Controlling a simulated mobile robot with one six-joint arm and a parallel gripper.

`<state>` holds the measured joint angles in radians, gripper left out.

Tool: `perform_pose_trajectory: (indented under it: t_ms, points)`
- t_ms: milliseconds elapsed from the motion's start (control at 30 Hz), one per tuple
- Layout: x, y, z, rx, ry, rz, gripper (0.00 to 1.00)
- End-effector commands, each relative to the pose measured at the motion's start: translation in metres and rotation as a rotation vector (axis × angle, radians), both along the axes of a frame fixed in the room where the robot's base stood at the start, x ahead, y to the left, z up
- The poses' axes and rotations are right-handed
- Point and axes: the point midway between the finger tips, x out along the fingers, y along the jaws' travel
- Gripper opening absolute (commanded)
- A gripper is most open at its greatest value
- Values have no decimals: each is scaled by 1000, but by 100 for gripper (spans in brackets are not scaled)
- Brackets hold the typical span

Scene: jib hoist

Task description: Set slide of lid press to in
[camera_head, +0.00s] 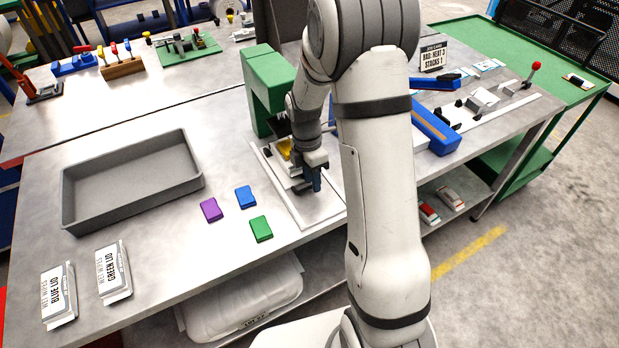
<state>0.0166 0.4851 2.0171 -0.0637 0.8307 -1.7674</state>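The lid press is a green frame (265,85) standing on the metal bench, with a pale base plate (318,212) reaching toward the front edge. My gripper (312,184) points down over this plate, in front of the green frame, at the slide area. A small yellow part (285,148) shows beside my gripper, under the press head. My gripper and wrist cover most of the slide, so its position is hard to see. I cannot tell whether the fingers are open or closed on something.
A grey tray (68,190) lies to the left. Purple (211,209), blue (245,197) and green (261,229) lids lie between tray and press. Two labelled packs (113,272) sit at the front left. A blue device (435,130) stands right of my arm.

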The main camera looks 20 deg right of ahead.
Motion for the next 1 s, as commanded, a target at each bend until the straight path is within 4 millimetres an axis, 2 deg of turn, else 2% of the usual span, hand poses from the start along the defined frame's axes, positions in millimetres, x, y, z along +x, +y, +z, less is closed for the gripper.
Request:
perform_pose_trajectory:
  t_ms: [267,500,700,1000]
  points:
    - [2,0,8,0,-3,1,31]
    - [10,2,47,0,-4,0,31]
    - [14,3,71,0,-2,0,31]
    - [14,4,77,0,1,1,31]
